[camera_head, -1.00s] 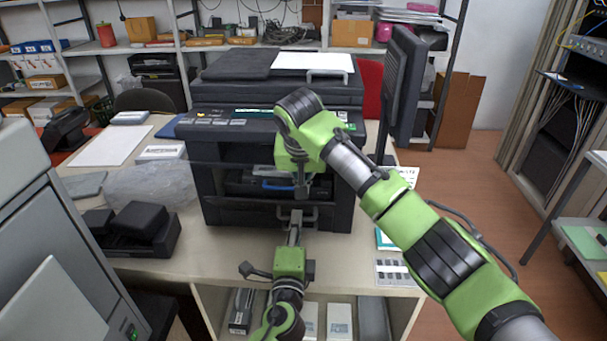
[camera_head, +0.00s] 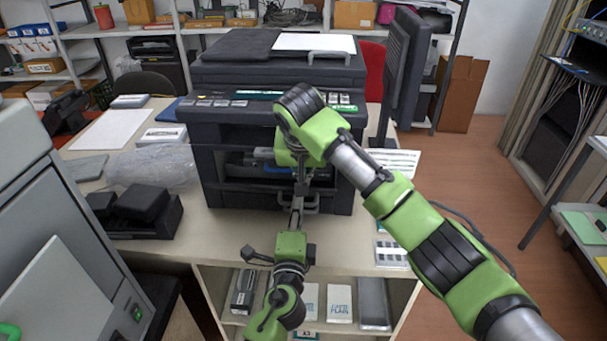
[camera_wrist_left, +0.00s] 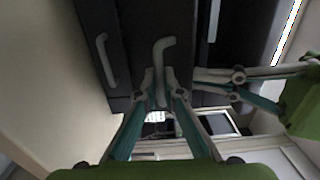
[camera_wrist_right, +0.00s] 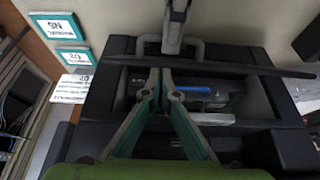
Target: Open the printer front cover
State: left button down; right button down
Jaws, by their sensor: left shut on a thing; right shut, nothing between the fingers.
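The printer (camera_head: 225,185) is a dark box on the table in the head view. Its front cover (camera_wrist_right: 230,67) shows nearly edge-on in the right wrist view, swung out from the body. Behind it the inside shows, with a cartridge with a blue strip (camera_wrist_right: 195,90). The cover has a grey handle (camera_wrist_left: 166,46). My left gripper (camera_wrist_left: 161,88) is shut on this handle. My right gripper (camera_wrist_right: 163,84) is shut and empty in front of the opening, above the left one. How far the cover is open is hard to tell in the head view.
A second grey handle (camera_wrist_left: 105,60) is beside the cover in the left wrist view. A monitor (camera_head: 400,85) stands right of the printer. A black device (camera_head: 140,210) and clear plastic wrap (camera_head: 155,168) lie to its left. Shelves with boxes are under the table.

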pick_arm(q)
jog(key=c, duration=2.2)
grip_release()
jog(key=shift+w+r, duration=0.35)
jog(key=shift+r, duration=0.2)
pick_arm(e)
jog(key=shift+s+f, duration=0.3)
jog(key=shift+f, duration=0.15)
pick_arm(q)
jog(key=shift+o, duration=0.2)
pick_arm(e)
jog(key=shift+w, duration=0.1)
pick_arm(q)
jog(key=shift+f, duration=0.15)
pick_arm(e)
jog(key=shift+w, duration=0.15)
